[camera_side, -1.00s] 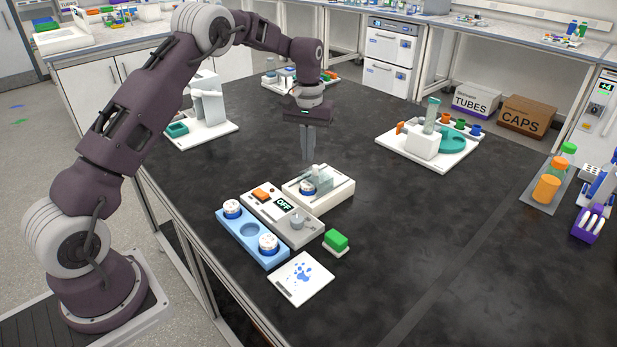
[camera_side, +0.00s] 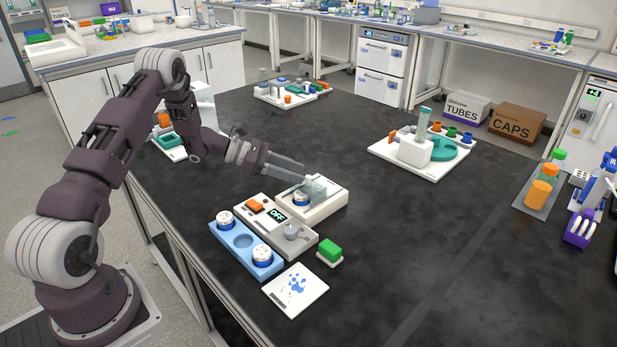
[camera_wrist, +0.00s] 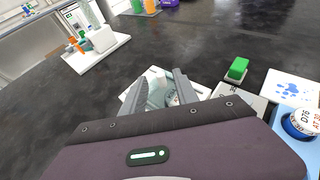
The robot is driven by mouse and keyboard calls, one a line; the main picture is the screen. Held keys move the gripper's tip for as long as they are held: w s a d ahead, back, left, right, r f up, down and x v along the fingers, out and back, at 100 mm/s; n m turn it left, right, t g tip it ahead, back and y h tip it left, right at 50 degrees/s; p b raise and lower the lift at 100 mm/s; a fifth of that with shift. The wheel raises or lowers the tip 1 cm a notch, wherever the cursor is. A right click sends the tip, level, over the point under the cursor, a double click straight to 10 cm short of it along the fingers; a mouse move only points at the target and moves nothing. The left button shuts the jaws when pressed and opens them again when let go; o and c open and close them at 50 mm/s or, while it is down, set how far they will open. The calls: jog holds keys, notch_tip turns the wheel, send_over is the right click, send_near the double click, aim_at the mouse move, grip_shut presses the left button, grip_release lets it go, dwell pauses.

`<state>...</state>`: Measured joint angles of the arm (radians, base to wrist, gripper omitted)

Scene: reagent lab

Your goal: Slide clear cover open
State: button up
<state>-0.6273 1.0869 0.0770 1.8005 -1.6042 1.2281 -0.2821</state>
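The clear cover (camera_side: 320,187) is a pale see-through panel on a cream box (camera_side: 328,205) in the middle of the side view. A small light knob (camera_side: 309,179) stands on it. A white-topped vial with a blue band (camera_side: 300,198) sits in the box at the cover's left. My gripper (camera_side: 303,173) reaches in from the left, tilted nearly level, with its fingertips beside the knob. In the wrist view the two fingers (camera_wrist: 167,74) are apart, with the cover (camera_wrist: 158,93) partly visible between them. Whether they touch the knob is unclear.
A grey-white unit reading OFF (camera_side: 265,227), a blue holder with two vials (camera_side: 235,255), a green block (camera_side: 329,249) and a blue-spotted white card (camera_side: 297,290) lie in front. A white station with teal parts (camera_side: 428,160) stands further back.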

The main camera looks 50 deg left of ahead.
aim_at(308, 176)
jog(key=x, duration=0.4)
jog(key=shift+w+d+f, duration=0.1)
jog(key=shift+w+d, duration=0.05)
grip_shut()
dwell(1.2)
